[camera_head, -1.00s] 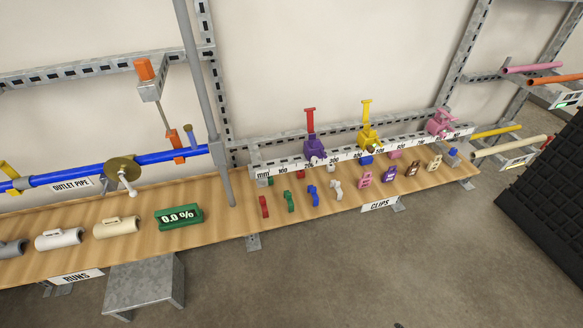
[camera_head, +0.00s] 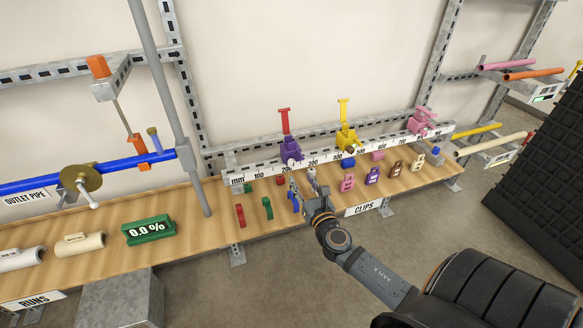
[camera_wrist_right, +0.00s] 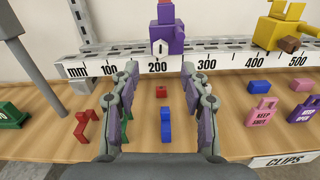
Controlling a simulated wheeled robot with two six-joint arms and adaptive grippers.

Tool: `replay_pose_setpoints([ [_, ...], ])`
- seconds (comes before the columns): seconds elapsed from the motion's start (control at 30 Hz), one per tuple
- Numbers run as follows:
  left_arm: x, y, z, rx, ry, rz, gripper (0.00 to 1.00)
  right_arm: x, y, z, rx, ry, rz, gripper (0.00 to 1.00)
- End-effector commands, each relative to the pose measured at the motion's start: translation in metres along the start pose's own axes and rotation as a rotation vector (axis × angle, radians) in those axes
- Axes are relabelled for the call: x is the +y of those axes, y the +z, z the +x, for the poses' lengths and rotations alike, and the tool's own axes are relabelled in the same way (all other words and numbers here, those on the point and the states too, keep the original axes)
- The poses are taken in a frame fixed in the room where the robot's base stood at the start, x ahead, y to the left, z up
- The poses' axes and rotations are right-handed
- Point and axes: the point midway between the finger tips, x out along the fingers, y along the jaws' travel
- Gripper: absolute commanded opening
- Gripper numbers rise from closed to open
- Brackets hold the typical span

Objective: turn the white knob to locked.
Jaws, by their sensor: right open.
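A small round white knob (camera_wrist_right: 160,47) with a dark upright mark sits low on the front of the purple clamp (camera_wrist_right: 166,28). The clamp stands behind the ruler rail, near its 200 mark. In the head view the purple clamp (camera_head: 290,150) has a red T-shaped handle on top. My right gripper (camera_head: 303,180) reaches in over the bench from the lower right. In the wrist view its two fingers (camera_wrist_right: 160,70) are spread and empty. The knob shows between and beyond the fingertips, apart from them. My left gripper is not in view.
The white ruler rail (camera_wrist_right: 228,64) runs along the bench back. A yellow clamp (camera_head: 346,139) and a pink clamp (camera_head: 422,121) stand to the right. Several coloured clips, including a red one (camera_head: 240,215), stand on the bench in front. A grey post (camera_head: 170,100) rises at left.

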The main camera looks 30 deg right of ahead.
Motion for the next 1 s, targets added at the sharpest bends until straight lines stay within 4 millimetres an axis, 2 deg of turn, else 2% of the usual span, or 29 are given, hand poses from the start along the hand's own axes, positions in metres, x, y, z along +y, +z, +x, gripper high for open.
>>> replay_pose_setpoints([
  [0.1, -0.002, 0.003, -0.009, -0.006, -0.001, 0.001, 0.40, 0.000, 0.004, 0.028, -0.002, -0.001, 0.004, 0.45],
  [0.3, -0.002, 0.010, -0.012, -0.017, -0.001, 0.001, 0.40, 0.000, 0.001, 0.062, 0.000, -0.001, 0.003, 0.45],
  [0.43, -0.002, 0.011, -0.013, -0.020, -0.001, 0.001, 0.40, 0.000, 0.000, 0.072, 0.001, -0.001, 0.003, 0.45],
  [0.7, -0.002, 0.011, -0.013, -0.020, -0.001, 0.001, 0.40, 0.000, -0.001, 0.074, 0.002, 0.000, 0.003, 0.45],
  [1.0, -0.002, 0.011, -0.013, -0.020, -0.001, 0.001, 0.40, 0.000, -0.001, 0.073, 0.002, 0.000, 0.003, 0.06],
])
